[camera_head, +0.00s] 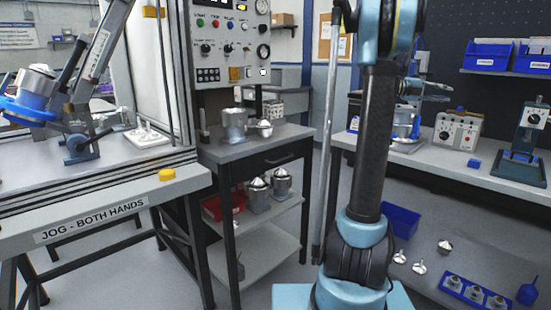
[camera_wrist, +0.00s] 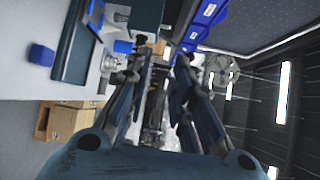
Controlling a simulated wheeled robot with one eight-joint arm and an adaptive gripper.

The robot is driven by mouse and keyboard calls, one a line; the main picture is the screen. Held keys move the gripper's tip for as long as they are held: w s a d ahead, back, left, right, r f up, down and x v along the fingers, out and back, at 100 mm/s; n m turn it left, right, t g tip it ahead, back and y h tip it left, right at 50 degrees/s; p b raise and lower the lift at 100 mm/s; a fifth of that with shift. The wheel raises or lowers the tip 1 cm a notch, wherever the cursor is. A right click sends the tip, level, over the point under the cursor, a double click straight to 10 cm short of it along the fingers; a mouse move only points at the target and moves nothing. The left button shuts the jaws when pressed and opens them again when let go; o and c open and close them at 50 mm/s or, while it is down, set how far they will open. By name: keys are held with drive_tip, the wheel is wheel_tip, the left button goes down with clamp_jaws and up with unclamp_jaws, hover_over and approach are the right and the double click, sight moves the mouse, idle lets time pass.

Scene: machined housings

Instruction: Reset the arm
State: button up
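My arm stands upright right of the middle in the head view, in front of the workbenches. My gripper (camera_head: 432,91) sticks out to the right of the arm, above the right bench, partly hidden behind the arm link. In the wrist view my gripper (camera_wrist: 164,58) shows its two dark fingers apart, with a gap between them. Nothing is held between the fingers; only the blurred room shows through.
The right bench (camera_head: 440,160) carries grey devices (camera_head: 457,131) and a stand (camera_head: 528,135). A small table (camera_head: 262,141) with metal housings (camera_head: 233,125) stands left of my arm. A fixture bench (camera_head: 100,205) is farther left. Blue bins (camera_head: 487,55) sit on a shelf.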

drive_tip(key=w+a+r+n+t+y, duration=0.1)
drive_tip(key=w+a+r+n+t, duration=0.3)
drive_tip(key=a+n+t, duration=0.35)
drive_tip(key=w+a+r+n+t, duration=0.35)
drive_tip(key=a+n+t, duration=0.25)
drive_tip(key=a+t, duration=0.2)
drive_tip(key=s+a+f+n+t+y, duration=0.15)
drive_tip(key=a+f+n+y, duration=0.25)
drive_tip(key=a+n+y, duration=0.45)
drive_tip(key=w+a+f+n+t+y, duration=0.1)
drive_tip(key=a+f+n+t+y, duration=0.3)
drive_tip(key=a, duration=0.8)
drive_tip(key=s+a+f+n+g+y, duration=0.3)
drive_tip(key=s+a+f+n+g, duration=0.15)
drive_tip(key=s+a+f, duration=0.35)
drive_tip(key=s+a+f+n+g+y, duration=0.35)
drive_tip(key=s+f+n, duration=0.2)
drive_tip(key=f, duration=0.45)
drive_tip(key=s+d+f+n+g+h, duration=0.1)
drive_tip(key=s+f+g, duration=0.3)
drive_tip(key=s+f, duration=0.5)
drive_tip(key=s+d+f+n+g+h, duration=0.1)
drive_tip(key=s+f+g, duration=0.3)
drive_tip(key=s+f, duration=0.5)
drive_tip(key=s+h, duration=0.1)
drive_tip(key=s, duration=0.6)
drive_tip(key=shift+f+n, duration=0.2)
drive_tip(key=shift+n, duration=0.1)
